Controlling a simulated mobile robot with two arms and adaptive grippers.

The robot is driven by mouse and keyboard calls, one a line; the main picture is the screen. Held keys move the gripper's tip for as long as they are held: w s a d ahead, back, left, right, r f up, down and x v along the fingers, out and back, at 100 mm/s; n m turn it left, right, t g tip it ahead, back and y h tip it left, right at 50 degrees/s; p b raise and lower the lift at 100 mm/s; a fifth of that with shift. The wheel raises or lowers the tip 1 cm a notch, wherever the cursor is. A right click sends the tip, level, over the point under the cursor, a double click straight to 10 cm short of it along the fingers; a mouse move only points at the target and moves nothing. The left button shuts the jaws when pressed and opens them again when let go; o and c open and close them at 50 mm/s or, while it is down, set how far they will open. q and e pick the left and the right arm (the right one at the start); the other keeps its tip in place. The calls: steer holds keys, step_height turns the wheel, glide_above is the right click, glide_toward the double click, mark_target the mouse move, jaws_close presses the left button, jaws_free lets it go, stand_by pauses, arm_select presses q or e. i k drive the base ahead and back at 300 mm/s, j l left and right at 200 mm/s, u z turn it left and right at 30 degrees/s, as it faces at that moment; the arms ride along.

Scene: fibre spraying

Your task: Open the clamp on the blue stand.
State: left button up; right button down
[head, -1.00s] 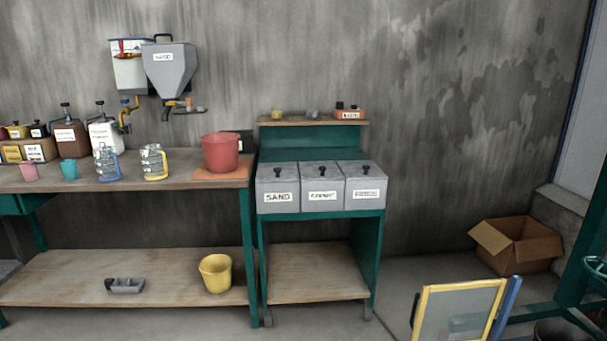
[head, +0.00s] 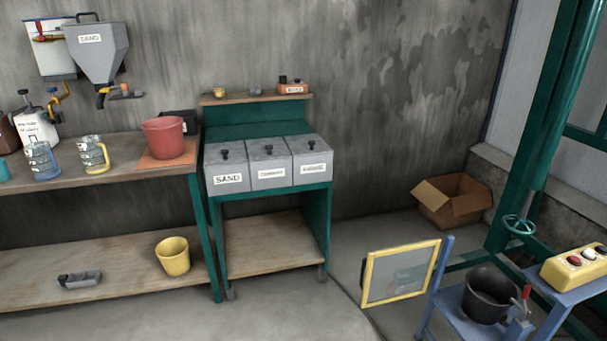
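The blue stand (head: 447,301) is at the lower right of the head view, partly cut off by the bottom edge. A dark bucket (head: 489,294) sits on it. A small clamp with a red handle (head: 525,293) is at the stand's right side, beside the bucket. The handle points roughly upward; whether the clamp is open or closed is too small to tell. Neither of my grippers is in view.
A yellow-framed panel (head: 400,272) stands left of the stand. A yellow button box (head: 577,268) is on a blue support at right. A green frame with a handwheel (head: 519,225) rises behind. A cardboard box (head: 452,203) lies by the wall. Floor in front is clear.

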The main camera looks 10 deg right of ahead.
mark_target(526, 290)
steer(key=z, duration=0.95)
steer(key=i+j+z, duration=0.2)
steer(key=z, duration=0.3)
steer(key=i+j+z, duration=0.1)
steer(key=j+z, duration=0.4)
steer(key=i+j+z, duration=0.1)
steer(key=j+z, duration=0.7)
steer(key=z, duration=0.15)
